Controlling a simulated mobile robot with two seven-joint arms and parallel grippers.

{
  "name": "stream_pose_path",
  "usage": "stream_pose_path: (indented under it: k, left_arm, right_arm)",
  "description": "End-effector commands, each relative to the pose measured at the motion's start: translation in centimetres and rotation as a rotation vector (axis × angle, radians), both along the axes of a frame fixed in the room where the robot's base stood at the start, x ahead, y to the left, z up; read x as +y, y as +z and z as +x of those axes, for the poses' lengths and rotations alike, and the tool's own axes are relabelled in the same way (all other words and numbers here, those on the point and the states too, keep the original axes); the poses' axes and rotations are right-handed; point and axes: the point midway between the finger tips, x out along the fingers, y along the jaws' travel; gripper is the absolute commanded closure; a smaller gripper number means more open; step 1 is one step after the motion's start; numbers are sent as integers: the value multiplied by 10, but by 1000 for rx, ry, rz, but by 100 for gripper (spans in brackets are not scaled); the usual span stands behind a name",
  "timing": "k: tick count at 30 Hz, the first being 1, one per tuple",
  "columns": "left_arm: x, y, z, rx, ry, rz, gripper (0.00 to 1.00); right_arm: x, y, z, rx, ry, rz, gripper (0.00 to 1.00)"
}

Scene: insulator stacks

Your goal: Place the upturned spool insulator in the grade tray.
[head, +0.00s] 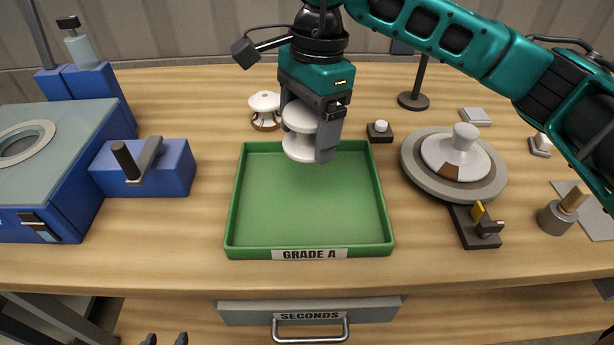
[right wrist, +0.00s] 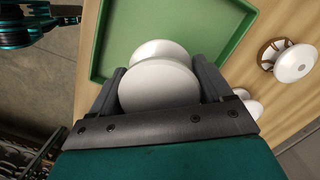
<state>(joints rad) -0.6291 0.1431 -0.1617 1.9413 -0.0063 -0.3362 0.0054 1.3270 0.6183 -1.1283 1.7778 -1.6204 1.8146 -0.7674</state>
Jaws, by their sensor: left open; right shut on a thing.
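My right gripper (head: 307,135) is shut on a white spool insulator (head: 299,147), two rounded discs with a narrower waist. It holds it above the back part of the green grade tray (head: 237,215), labelled "GRADE A". The tray's visible floor is empty. In the right wrist view the spool (right wrist: 158,88) sits between the two fingers, with the tray rim (right wrist: 97,45) beyond it. My left gripper (head: 166,340) shows only as two dark, parted fingertips at the bottom edge; it is open and away from the tray.
A white and brown insulator (head: 264,101) stands behind the tray. A round grey turntable (head: 410,165) bearing a white piece is right of the tray. A blue block with a lever (head: 170,175) is left. A "SECONDS" drawer (head: 245,315) is below the table edge.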

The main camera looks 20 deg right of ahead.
Motion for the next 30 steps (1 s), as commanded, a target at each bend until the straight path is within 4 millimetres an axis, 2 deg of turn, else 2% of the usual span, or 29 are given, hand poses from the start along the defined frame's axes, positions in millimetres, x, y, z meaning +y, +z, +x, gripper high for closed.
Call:
stream_pose_path:
  k: [3,6,14,21,30]
  left_arm:
    - [0,0,0,1,-1,0,49]
    - [-1,0,0,1,-1,0,49]
    - [-1,0,0,1,-1,-2,49]
    - [-1,1,0,0,-2,-1,49]
    - [-1,3,4,-8,-2,-1,49]
  right_arm:
    - [-1,-29,0,2,-2,-1,69]
    - [0,-47,0,0,-1,0,69]
    - [0,-66,0,-1,-1,2,69]
    - [0,-100,0,1,-2,1,69]
    - [0,-104,1,-3,0,2,69]
